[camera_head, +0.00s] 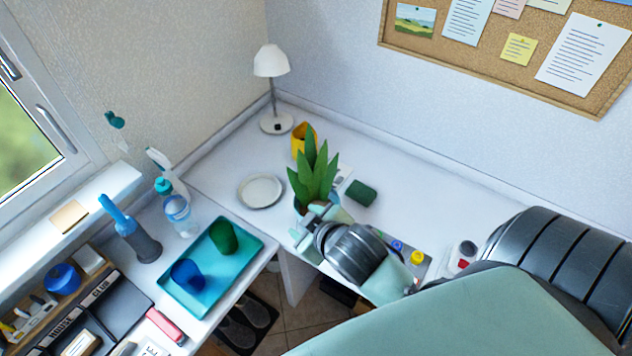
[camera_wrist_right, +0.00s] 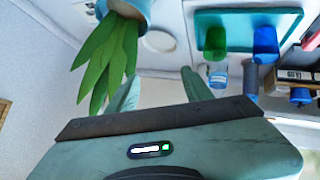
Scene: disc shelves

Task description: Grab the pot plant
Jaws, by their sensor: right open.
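The pot plant (camera_head: 315,175) has long, pointed green leaves and stands on the white desk near its front edge. Its light blue pot is mostly hidden behind my right gripper (camera_head: 316,222) in the head view. In the right wrist view, the plant (camera_wrist_right: 106,62) appears upside down at upper left, with part of its blue pot (camera_wrist_right: 134,9) at the top edge. My right gripper (camera_wrist_right: 160,78) has its fingers apart with nothing visible between them. The plant is to the left of the fingers there; whether they touch it cannot be told. My left gripper is out of view.
A yellow mug (camera_head: 304,139), white lamp (camera_head: 271,66), plate (camera_head: 260,191) and dark green block (camera_head: 360,193) surround the plant. A teal tray (camera_head: 250,249) with two cups is at left. The desk is clear toward the back right.

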